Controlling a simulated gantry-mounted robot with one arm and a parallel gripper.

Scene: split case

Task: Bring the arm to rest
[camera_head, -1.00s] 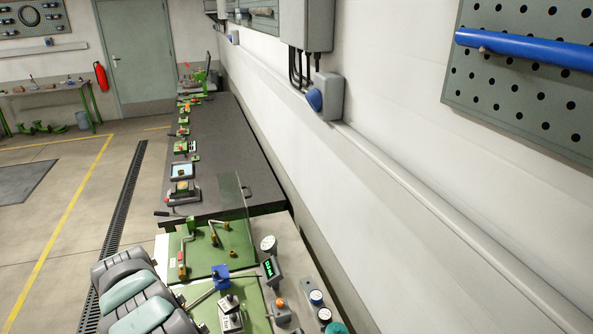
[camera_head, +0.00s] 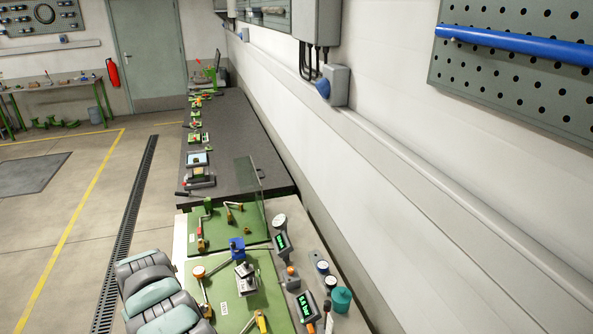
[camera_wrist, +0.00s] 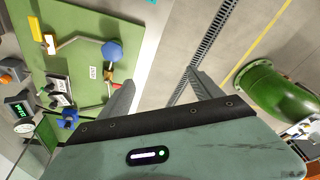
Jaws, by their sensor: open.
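My gripper (camera_wrist: 162,88) shows in the wrist view with its two grey fingers spread apart and nothing between them. It hangs over the gap between the green work board (camera_wrist: 92,12) on the left and the floor on the right. Neither finger visibly touches anything. In the head view my grey and teal arm fills the lower left, left of the green boards, and my fingers cannot be made out there.
A dark bench (camera_head: 237,130) runs along the wall. A green pipe (camera_wrist: 262,88) lies right of my gripper. Floor at left is open.

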